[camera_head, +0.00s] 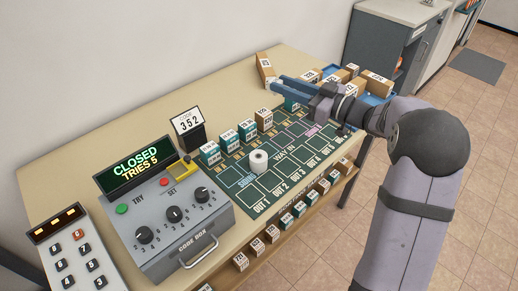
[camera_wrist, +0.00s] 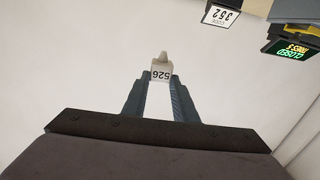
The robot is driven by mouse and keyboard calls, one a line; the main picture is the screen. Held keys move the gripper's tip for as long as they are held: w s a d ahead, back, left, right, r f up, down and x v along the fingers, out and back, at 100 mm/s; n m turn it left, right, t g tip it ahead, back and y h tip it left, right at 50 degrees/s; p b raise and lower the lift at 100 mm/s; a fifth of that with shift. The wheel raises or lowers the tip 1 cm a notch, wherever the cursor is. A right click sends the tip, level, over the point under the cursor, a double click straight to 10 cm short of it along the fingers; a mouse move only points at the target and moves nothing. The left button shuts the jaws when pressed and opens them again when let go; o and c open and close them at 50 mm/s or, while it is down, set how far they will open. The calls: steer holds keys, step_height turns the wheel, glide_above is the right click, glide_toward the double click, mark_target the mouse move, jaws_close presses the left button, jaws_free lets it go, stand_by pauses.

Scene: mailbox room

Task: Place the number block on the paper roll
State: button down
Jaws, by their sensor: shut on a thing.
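My gripper (camera_head: 274,84) points left over the far part of the table. Its blue fingers are shut on a number block (camera_wrist: 161,72); the label reads 526 upside down in the wrist view, against a pale wall. In the head view a tan block with a white label (camera_head: 265,68) stands at the fingertips and appears to be this one, slightly tilted.
A row of blocks (camera_head: 246,130) stands behind the roll. More boxes (camera_head: 376,82) lie in a blue tray at the right. The code box (camera_head: 172,224), its CLOSED display (camera_head: 135,164) and a 352 sign (camera_head: 188,122) stand left. The table's back left is clear.

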mark_target(258, 159)
steer(key=s+a+f+n+g+y, duration=0.2)
steer(key=s+a+f+g, duration=0.15)
steer(key=s, duration=0.65)
steer(key=shift+t, duration=0.25)
steer(key=shift+w+a+f+p, duration=0.1)
steer(key=shift+a+f+p, duration=0.05)
steer(key=shift+f, duration=2.45)
steer(key=shift+a+f+p, duration=0.1)
steer(key=shift+f+p, duration=0.05)
steer(key=shift+f, duration=2.45)
steer(key=shift+f, duration=0.2)
steer(key=c, duration=1.4)
jaws_free()
steer(key=shift+c, duration=0.2)
steer(key=shift+r, duration=0.15)
